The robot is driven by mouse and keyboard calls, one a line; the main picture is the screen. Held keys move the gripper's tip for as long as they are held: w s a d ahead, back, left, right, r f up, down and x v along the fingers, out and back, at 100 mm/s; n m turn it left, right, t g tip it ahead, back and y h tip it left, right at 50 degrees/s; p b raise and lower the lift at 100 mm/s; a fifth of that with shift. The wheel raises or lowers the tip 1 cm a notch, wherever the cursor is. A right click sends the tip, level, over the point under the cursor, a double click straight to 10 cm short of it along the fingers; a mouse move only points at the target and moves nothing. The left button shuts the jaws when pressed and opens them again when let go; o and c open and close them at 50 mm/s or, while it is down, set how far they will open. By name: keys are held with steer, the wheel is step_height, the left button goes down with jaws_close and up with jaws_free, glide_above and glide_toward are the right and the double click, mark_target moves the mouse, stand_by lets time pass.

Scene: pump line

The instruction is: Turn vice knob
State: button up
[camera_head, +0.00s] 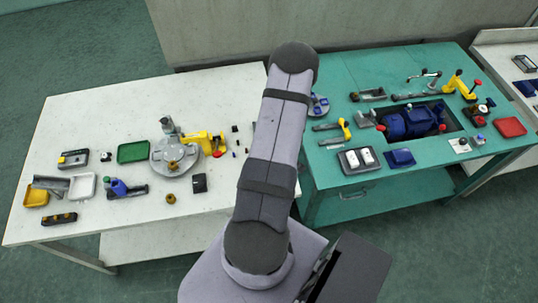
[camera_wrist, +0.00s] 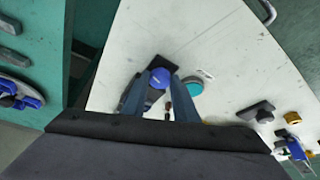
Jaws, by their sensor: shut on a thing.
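In the wrist view, the two long blue-grey fingers of my gripper (camera_wrist: 162,92) reach down to the white table and are shut on a round blue knob (camera_wrist: 160,76). The knob sits on a dark body (camera_wrist: 131,98), likely the vice, partly hidden behind the left finger. In the head view my arm covers this spot near the white table's right side, so neither gripper nor knob shows there.
A teal-topped round part (camera_wrist: 192,86) stands close to the right finger. The white table (camera_head: 95,105) also carries a round grey fixture (camera_head: 160,160) with a yellow part and several small items. A teal bench (camera_head: 335,75) with a blue pump (camera_head: 408,122) stands to the right.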

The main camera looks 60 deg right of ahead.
stand_by(0.3)
steer(key=o, duration=1)
steer(key=shift+v, duration=3.7)
